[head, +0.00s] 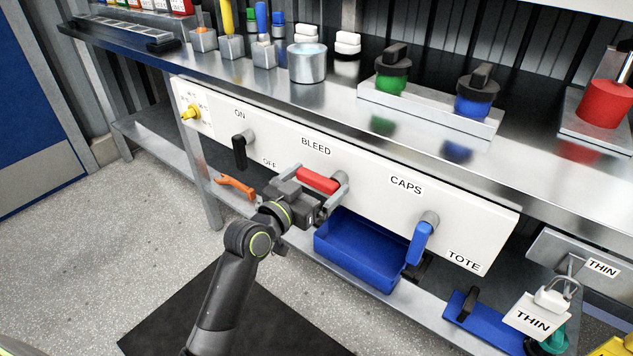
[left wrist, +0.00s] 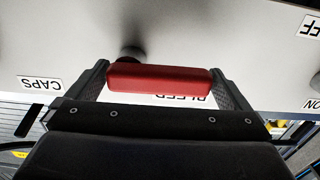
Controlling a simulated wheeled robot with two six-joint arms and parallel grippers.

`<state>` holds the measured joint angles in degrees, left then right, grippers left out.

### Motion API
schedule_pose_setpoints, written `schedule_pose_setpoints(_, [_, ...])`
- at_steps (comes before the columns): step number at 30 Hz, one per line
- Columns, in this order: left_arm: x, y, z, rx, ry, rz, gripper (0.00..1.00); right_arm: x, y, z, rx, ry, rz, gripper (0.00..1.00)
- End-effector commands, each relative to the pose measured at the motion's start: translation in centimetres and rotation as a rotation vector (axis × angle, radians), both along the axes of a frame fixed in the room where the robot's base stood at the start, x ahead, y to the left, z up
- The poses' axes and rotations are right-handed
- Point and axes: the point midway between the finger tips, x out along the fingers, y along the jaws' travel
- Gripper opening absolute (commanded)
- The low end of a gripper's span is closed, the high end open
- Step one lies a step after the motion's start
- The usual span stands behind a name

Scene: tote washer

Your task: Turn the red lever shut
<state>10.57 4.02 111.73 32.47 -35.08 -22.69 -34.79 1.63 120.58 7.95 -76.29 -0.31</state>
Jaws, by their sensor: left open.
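The red lever (head: 317,180) is on the white panel below the BLEED label, with its handle lying sideways to the left of its pivot. In the left wrist view the red handle (left wrist: 165,78) spans the space between my fingers. My left gripper (head: 319,181) is open, with one finger near each end of the handle. I cannot tell whether either finger touches it. The left fingers also show in the wrist view (left wrist: 162,84). My right gripper is not in view.
A black lever (head: 239,151) and a blue lever (head: 419,242) hang down on the same panel (head: 380,215). A blue tote (head: 355,262) sits on the shelf below. An orange handle-like item (head: 235,187) lies left of my gripper. A steel counter (head: 330,98) is above.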

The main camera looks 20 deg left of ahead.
Motion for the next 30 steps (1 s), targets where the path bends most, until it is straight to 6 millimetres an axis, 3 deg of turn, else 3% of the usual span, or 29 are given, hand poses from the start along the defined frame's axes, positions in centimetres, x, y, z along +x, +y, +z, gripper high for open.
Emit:
schedule_pose_setpoints(11, [0.44, -0.18, 0.04, 0.0, -0.001, 0.0, 0.99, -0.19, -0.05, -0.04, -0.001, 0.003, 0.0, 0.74])
schedule_pose_setpoints(21, [0.41, -0.17, 0.02, 0.0, 0.0, 0.0, 0.54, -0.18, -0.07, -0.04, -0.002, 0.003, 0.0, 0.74])
schedule_pose_setpoints(30, [0.4, -0.17, -0.07, -0.03, 0.013, 0.0, 0.53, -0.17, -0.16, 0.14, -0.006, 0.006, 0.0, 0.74])
